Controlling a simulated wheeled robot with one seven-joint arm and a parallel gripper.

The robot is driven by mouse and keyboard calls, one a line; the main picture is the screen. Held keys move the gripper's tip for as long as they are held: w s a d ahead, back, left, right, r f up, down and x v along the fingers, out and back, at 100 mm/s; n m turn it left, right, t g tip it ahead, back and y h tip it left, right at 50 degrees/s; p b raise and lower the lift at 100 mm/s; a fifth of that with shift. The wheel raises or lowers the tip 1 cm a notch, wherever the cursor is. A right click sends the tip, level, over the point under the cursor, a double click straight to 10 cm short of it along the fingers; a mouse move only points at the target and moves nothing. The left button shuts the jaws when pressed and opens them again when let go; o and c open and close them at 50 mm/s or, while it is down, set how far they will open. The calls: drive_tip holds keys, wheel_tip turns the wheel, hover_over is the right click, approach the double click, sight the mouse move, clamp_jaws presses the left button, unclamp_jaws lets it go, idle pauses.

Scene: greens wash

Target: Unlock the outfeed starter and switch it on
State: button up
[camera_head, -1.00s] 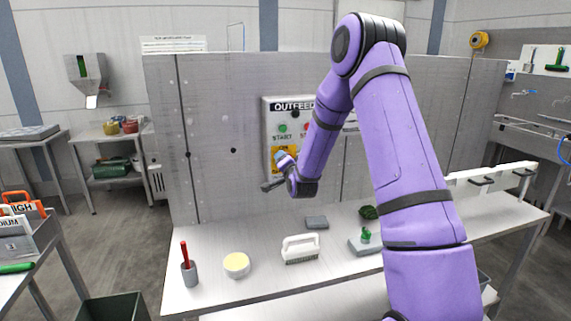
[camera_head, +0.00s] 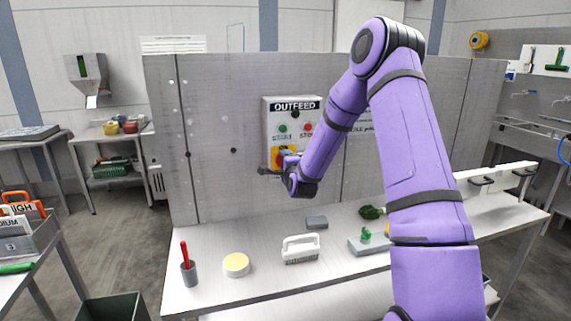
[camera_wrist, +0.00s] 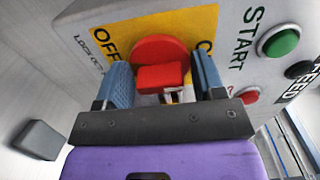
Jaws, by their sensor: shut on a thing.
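The outfeed starter (camera_head: 269,118) is a grey box on the upright panel, with a green START button (camera_head: 282,128) and a red STOP button (camera_head: 308,127). Its yellow plate (camera_wrist: 208,20) reads OFF on the left; the lettering on the right is mostly hidden. A red switch knob (camera_wrist: 160,47) with a blocky red handle sits in front of that plate. My gripper (camera_head: 287,158) is at the starter's lower part. In the wrist view its blue fingers (camera_wrist: 163,77) are shut on the red handle, one on each side. A small pale piece below the handle is mostly hidden.
The bench below holds a grey cup with a red-handled tool (camera_head: 188,272), a yellow-topped round tub (camera_head: 236,264), a white brush (camera_head: 300,250), a grey block (camera_head: 317,222) and a grey tray (camera_head: 362,247) with a green item.

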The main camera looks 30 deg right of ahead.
idle(0.4)
drive_tip(key=o, duration=0.6)
drive_tip(key=shift+c, duration=0.2)
drive_tip(key=shift+s, duration=0.1)
drive_tip(key=v, duration=1)
drive_tip(key=shift+s, duration=0.35)
drive_tip(key=shift+a+r, duration=0.1)
drive_tip(key=shift+a, duration=0.05)
